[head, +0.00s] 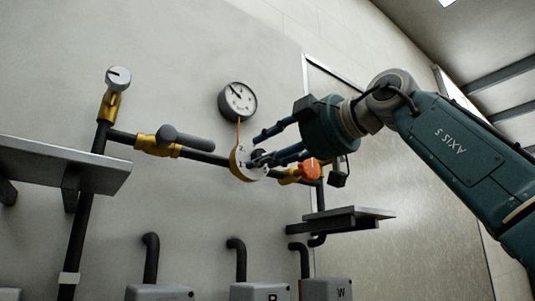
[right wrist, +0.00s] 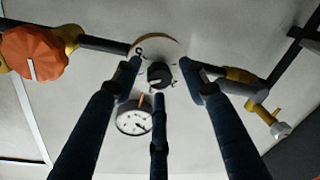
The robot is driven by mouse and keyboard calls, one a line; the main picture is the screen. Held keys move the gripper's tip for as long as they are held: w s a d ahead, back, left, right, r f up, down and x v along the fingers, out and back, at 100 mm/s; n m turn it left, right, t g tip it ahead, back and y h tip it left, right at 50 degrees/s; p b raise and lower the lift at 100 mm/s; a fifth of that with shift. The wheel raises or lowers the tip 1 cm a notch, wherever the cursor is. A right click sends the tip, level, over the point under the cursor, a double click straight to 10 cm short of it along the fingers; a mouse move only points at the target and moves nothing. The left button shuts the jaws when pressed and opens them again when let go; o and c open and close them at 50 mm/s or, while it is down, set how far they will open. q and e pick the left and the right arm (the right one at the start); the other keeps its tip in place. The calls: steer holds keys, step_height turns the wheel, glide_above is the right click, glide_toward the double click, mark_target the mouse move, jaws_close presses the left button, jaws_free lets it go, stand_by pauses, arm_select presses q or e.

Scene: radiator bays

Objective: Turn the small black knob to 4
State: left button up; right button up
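The small black knob (right wrist: 160,75) sits on a pale round dial plate with a brass-coloured rim (right wrist: 172,48), which also shows in the head view (head: 240,168). In the right wrist view a light mark shows on the knob's lower side; I cannot read which number it points to. My right gripper (right wrist: 160,76) is open, its three dark blue fingers spread around the knob with gaps to it. In the head view the right gripper (head: 257,151) is in front of the plate, and its fingers hide most of the knob. My left gripper is not in view.
An orange knob (head: 310,170) is on the pipe just right of the plate. A round gauge (head: 238,101) hangs above. Metal shelves (head: 75,168) (head: 345,215) jut out on both sides.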

steer(key=v, duration=1.2)
stand_by(0.5)
